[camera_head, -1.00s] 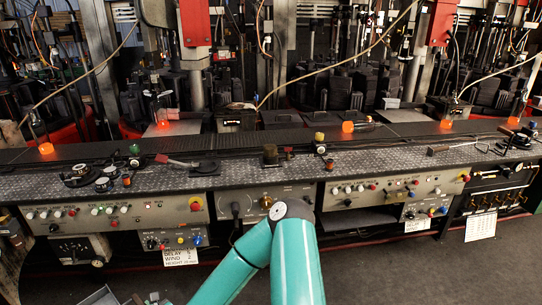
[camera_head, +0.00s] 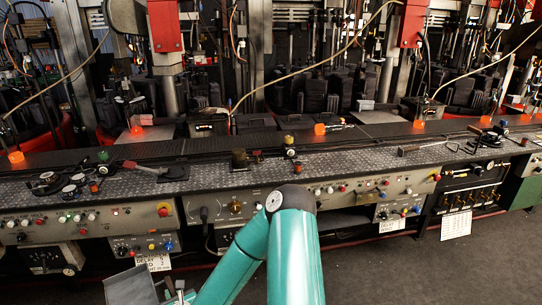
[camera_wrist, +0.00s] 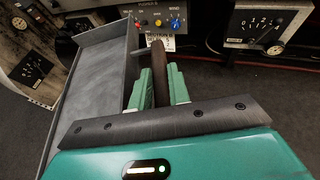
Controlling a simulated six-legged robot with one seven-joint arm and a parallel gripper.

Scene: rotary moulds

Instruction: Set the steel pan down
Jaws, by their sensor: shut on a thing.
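The steel pan (camera_wrist: 95,80) is a flat grey tray with low raised walls, seen on the left of the wrist view. My gripper (camera_wrist: 160,84) has its green fingers closed around a brown handle (camera_wrist: 159,62) at the pan's right side. In the head view the pan (camera_head: 131,287) shows at the lower left, beside my gripper (camera_head: 177,292), in front of the control panels and apart from the bench top. The pan's near edge is partly hidden by my wrist, and no contents show in its visible part.
A long bench top (camera_head: 225,175) runs across the head view, with black tools (camera_head: 63,184), a red-handled tool (camera_head: 150,168) and small knobs on it. Glowing orange pieces (camera_head: 319,128) stand along the dark rear strip. Control panels (camera_head: 100,221) face me. Floor (camera_head: 430,275) is clear at right.

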